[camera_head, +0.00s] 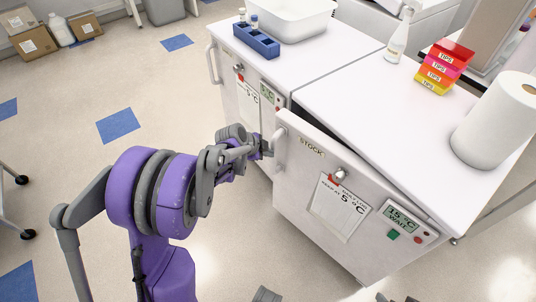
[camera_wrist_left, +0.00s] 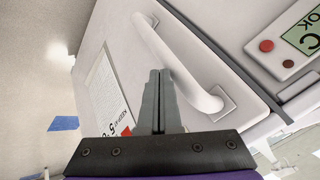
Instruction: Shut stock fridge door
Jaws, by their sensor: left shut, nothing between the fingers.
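The stock fridge door (camera_head: 305,185) is white, with a STOCK label, a paper note and a panel reading WAIT. It stands ajar, with a dark gap between it and the cabinet. Its white handle (camera_head: 280,148) is at the door's left edge. My left gripper (camera_head: 266,149) is just left of this handle. In the left wrist view, the left gripper's fingers (camera_wrist_left: 159,75) are shut and empty, beside the handle (camera_wrist_left: 178,65) over the door face. Whether they touch it I cannot tell. My right gripper is not clearly in view.
A second white fridge (camera_head: 228,88) stands left of the stock fridge, with a blue rack (camera_head: 256,42) and white tub (camera_head: 290,20) on top. A spray bottle (camera_head: 398,40), tip boxes (camera_head: 444,68) and paper roll (camera_head: 495,125) stand on the stock fridge.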

